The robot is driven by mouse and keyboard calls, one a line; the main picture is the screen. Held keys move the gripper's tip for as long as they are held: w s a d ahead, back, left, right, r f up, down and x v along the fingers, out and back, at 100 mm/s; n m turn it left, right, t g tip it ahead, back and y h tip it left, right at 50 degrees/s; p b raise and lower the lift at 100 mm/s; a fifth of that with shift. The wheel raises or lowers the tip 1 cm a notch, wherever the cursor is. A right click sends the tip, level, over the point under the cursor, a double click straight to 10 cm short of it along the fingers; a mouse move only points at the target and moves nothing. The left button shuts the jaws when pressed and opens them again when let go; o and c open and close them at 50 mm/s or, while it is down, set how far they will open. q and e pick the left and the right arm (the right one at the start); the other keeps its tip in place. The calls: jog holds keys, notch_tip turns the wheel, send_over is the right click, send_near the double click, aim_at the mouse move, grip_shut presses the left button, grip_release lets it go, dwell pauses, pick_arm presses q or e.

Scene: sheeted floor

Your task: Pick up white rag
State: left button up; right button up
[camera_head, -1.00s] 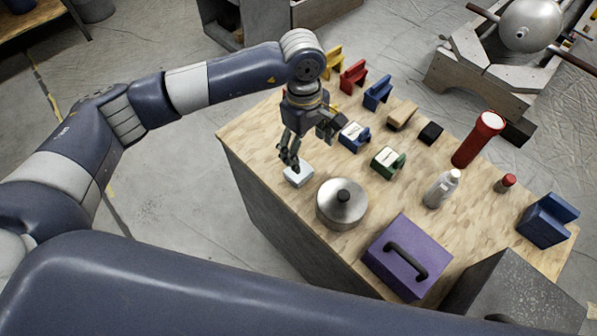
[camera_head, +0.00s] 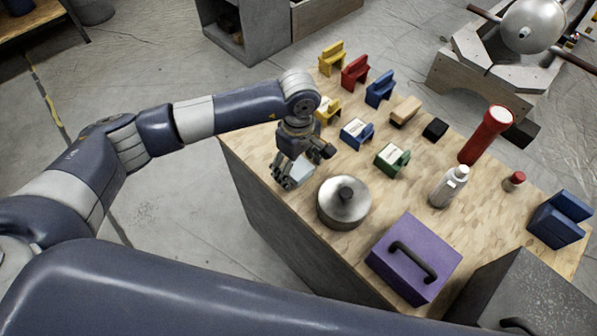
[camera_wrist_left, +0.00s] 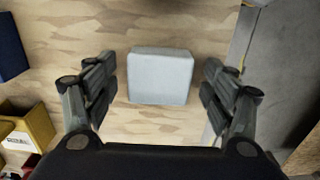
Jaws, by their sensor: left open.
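The white rag (camera_wrist_left: 160,76) looks like a small pale block with rounded edges and lies flat on the wooden table top. In the left wrist view it sits between the two spread fingers of my left gripper (camera_wrist_left: 160,95), with a gap on each side. In the head view my left gripper (camera_head: 289,178) points down over the rag (camera_head: 300,170) near the table's left edge, and its fingers partly hide the rag. The gripper is open and holds nothing. My right gripper is not in view.
A metal pot (camera_head: 343,203) stands close to the right of the gripper. A purple box (camera_head: 414,258), a silver bottle (camera_head: 449,187) and a red flashlight (camera_head: 486,135) stand farther right. Several coloured holders, including a blue one (camera_head: 357,133), stand behind. The table edge is near on the left.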

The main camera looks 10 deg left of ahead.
aim_at(298, 167)
pick_arm(q)
jog(key=shift+f, duration=0.1)
jog(key=c, duration=1)
jog(key=shift+c, duration=0.2)
notch_tip(298, 167, up, 9)
jog(key=p, duration=0.4)
jog(key=shift+f, duration=0.15)
jog(key=shift+r+p, duration=0.35)
jog(key=shift+r, duration=0.3)
